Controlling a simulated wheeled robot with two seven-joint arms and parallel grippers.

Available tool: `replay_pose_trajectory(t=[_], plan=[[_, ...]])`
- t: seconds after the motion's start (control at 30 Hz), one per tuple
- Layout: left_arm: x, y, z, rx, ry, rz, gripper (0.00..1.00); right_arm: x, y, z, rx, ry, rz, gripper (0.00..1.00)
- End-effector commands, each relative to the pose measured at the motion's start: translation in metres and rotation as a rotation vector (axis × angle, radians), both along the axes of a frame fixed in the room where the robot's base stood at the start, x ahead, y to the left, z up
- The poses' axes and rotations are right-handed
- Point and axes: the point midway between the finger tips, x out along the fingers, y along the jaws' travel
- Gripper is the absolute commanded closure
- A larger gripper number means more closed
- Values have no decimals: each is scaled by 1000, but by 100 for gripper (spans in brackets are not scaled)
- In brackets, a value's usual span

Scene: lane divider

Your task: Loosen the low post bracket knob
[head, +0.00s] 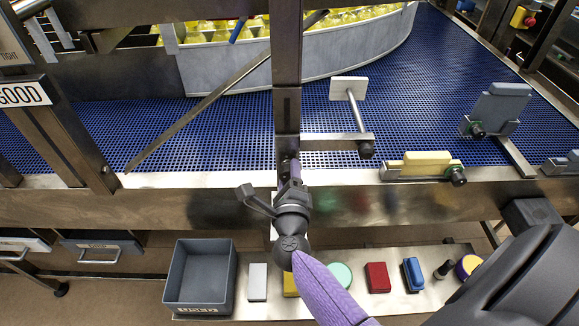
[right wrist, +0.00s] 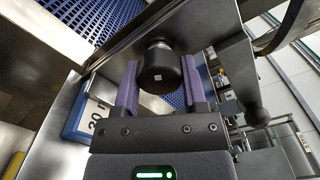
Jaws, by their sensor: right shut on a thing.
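The steel post (head: 287,70) stands upright at the near edge of the blue conveyor. In the head view the gripper hides the knob. My left gripper is not in view.
A side rod with a white pad (head: 348,88) and another black knob (head: 366,150) stand right of the post. A cream block on a bracket (head: 425,162) is further right. Below, a steel shelf (head: 262,305) carries a grey bin (head: 200,272) and several small blocks.

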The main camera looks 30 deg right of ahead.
Motion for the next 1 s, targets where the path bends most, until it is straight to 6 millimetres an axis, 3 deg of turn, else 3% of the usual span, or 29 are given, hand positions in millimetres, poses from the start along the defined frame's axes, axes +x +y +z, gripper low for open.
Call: replay_pose_trajectory(t=[0.5,1.0], plan=[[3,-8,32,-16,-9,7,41,1,-1,5,-356,213,-2,100],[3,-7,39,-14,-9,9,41,1,-1,4,-487,292,-3,100]])
